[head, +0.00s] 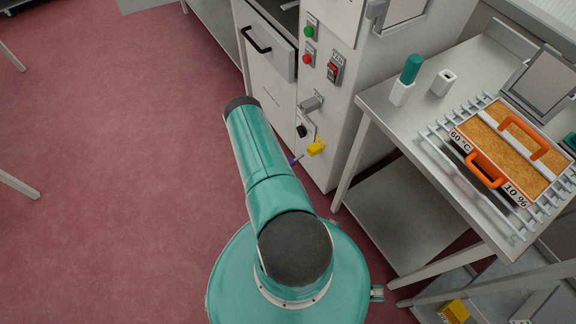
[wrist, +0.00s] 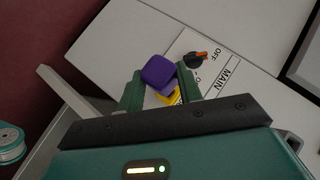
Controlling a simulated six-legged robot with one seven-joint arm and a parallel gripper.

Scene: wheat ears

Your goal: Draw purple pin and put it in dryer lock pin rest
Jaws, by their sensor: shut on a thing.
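The purple pin's block-like head (wrist: 158,72) is between the two green fingers of my gripper (wrist: 160,88) in the wrist view, and the gripper is shut on it. A yellow part (wrist: 172,98) shows just behind the purple head, mostly hidden by it and the fingers. In the head view a small purple piece (head: 293,161) sits beside a yellow block (head: 315,148) on the cabinet front. My gripper cannot be made out there. Whether the pin is still seated is unclear. No pin rest can be identified for sure.
A rotary MAIN switch (wrist: 196,58) is close to the gripper on the white panel. A metal table (head: 395,165) stands right of the cabinet. It bears a white open block (head: 443,83), a white holder with a teal piece (head: 401,92) and an orange-handled tray (head: 515,150).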

